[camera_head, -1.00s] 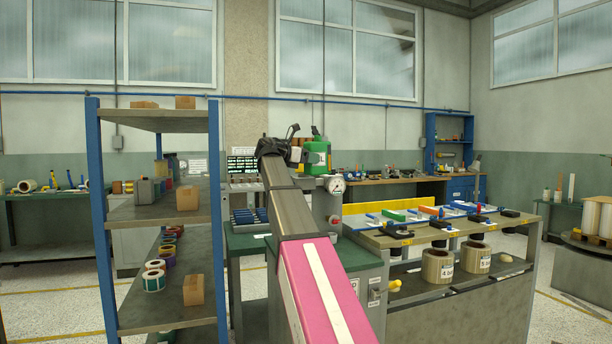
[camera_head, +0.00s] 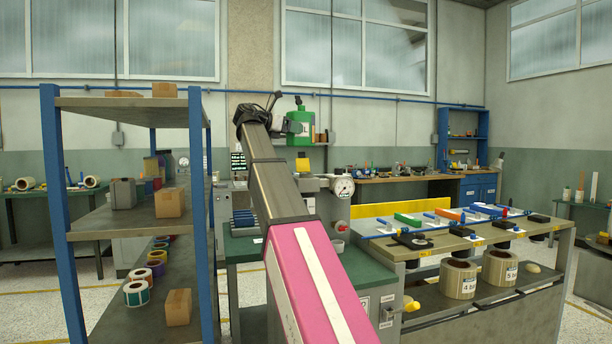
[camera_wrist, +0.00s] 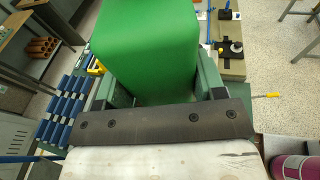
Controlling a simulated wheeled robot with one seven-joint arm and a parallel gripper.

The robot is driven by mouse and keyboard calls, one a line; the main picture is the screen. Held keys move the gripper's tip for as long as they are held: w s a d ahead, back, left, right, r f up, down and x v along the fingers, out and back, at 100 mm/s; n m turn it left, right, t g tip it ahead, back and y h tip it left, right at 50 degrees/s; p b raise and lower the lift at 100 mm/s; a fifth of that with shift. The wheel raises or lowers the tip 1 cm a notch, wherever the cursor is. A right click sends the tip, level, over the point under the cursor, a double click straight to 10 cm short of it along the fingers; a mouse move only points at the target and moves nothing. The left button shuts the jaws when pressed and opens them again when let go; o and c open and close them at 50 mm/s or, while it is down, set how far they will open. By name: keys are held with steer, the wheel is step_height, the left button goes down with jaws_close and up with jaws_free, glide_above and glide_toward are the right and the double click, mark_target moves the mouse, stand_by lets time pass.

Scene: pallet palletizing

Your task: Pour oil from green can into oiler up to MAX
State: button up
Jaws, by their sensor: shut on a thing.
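The green can (camera_head: 300,126) with a dark top and a white label is held up in the air, roughly upright, above the green-topped bench. The can's green body (camera_wrist: 148,45) fills the upper middle of that view. In the head view my arm hides part of the gripper. I cannot make out the oiler or its MAX mark in either view.
A round gauge (camera_head: 343,186) on grey equipment stands below and right of the can. A blue-posted shelf (camera_head: 130,226) with boxes and rolls stands close on the left. A tool-covered workbench (camera_head: 442,242) is on the right. Blue bins (camera_wrist: 66,112) show left in the wrist view.

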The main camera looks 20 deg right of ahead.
steer(key=shift+w+a+r+m+t+p, duration=0.15)
steer(key=shift+w+r+m+t, duration=0.15)
steer(key=shift+w+m, duration=0.35)
steer(key=shift+w+a+r+m+t+p, duration=0.1)
steer(key=shift+w+r+m+t+p, duration=0.2)
steer(key=shift+m, duration=0.65)
stand_by(4.2)
steer(key=shift+w+f+m, duration=0.25)
steer(key=shift+w+m, duration=0.05)
steer(key=shift+m, duration=0.4)
stand_by(1.5)
